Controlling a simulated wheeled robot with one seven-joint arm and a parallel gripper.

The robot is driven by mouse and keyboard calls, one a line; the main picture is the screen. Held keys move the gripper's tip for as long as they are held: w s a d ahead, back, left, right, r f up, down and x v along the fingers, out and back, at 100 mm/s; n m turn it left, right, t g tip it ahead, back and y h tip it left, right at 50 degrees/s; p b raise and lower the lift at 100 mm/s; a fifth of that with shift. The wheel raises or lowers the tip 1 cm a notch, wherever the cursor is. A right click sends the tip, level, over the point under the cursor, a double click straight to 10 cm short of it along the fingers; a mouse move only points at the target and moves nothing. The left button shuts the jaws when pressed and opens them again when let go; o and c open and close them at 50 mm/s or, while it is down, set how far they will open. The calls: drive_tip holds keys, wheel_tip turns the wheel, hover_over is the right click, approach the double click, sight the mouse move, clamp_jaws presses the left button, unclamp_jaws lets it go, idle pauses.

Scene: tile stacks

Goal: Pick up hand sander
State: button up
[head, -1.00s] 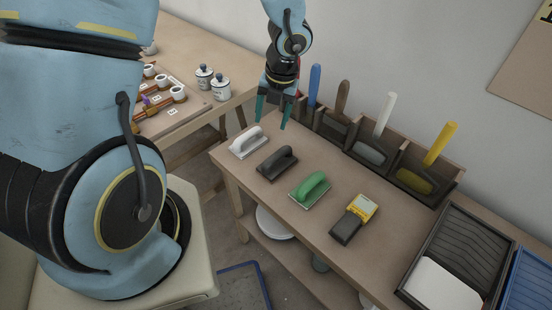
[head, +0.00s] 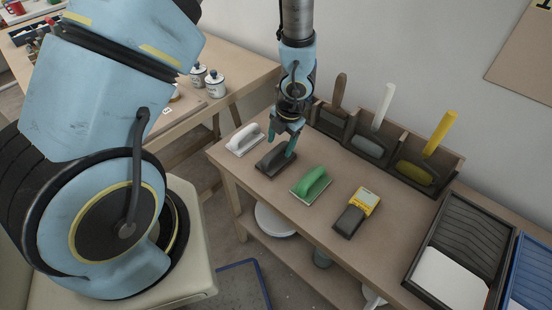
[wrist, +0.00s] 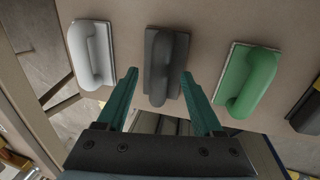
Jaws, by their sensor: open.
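Three hand sanders lie in a row on the table: a white one (head: 245,139), a black one (head: 272,163) and a green one (head: 311,182). In the wrist view the white sander (wrist: 92,52), the black sander (wrist: 163,62) and the green sander (wrist: 245,80) all show. My gripper (head: 281,145) is open, above the black sander. In the wrist view the teal fingertips of my gripper (wrist: 163,73) appear on either side of the black sander's handle. Whether they touch it cannot be told.
A yellow and black tool (head: 355,212) lies right of the green sander. A wooden rack (head: 392,160) with several handled tools stands along the back. A black tray (head: 418,262) is at the right. Another table with white jars (head: 214,83) stands at the left.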

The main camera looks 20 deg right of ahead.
drive_tip(key=shift+w+a+f, duration=0.15)
drive_tip(key=shift+w+f, duration=0.05)
drive_tip(key=shift+f, duration=0.9)
clamp_jaws()
